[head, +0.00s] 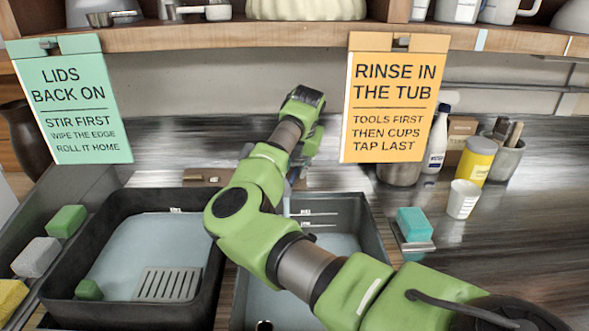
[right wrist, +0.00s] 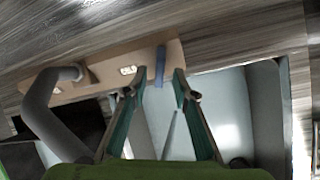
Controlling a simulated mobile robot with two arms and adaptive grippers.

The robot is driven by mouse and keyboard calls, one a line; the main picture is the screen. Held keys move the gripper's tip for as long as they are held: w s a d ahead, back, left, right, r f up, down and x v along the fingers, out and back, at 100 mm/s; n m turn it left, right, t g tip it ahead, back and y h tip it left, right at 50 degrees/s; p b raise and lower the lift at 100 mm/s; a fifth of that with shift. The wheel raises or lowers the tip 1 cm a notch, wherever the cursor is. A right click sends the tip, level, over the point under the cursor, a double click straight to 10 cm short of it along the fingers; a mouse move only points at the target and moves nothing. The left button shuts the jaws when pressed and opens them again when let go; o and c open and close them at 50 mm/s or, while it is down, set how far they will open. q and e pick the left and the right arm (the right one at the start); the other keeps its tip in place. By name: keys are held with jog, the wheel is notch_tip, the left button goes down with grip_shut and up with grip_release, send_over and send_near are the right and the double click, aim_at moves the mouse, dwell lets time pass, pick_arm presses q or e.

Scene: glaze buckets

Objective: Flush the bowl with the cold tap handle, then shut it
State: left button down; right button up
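My right gripper (right wrist: 154,85) is open in the right wrist view, its two fingers apart with nothing gripped. The blue tap handle (right wrist: 160,66) stands on a tan ledge (right wrist: 105,66), just beyond the fingertips and nearer the right finger. The grey curved spout (right wrist: 45,105) is at the left of the ledge. In the head view my right arm reaches over the right basin (head: 375,240), hiding the tap and much of that basin; the gripper (head: 290,180) is mostly hidden behind the arm. I cannot make out a separate bowl. My left gripper is out of view.
A black tub (head: 212,290) with a drain grid stands at the left. Sponges (head: 66,221) lie along its left side. A teal sponge (head: 413,223), a white cup (head: 463,199) and a yellow jar (head: 477,160) stand at the right. Two signs hang from the shelf (head: 250,35).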

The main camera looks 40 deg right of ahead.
aim_at(294, 177)
jog(key=shift+x, duration=0.8)
jog(key=shift+w+f, duration=0.2)
jog(key=shift+f, duration=0.2)
grip_shut()
jog(key=shift+f, duration=0.1)
jog(key=n+b, duration=0.3)
jog(key=shift+f+g+b, duration=0.15)
jog(key=shift+g+b, duration=0.15)
jog(key=shift+a+r+n+h+b, duration=0.1)
jog(key=shift+r+n+h+b, duration=0.1)
jog(key=shift+n+h+b, duration=0.3)
jog(key=shift+r, duration=0.1)
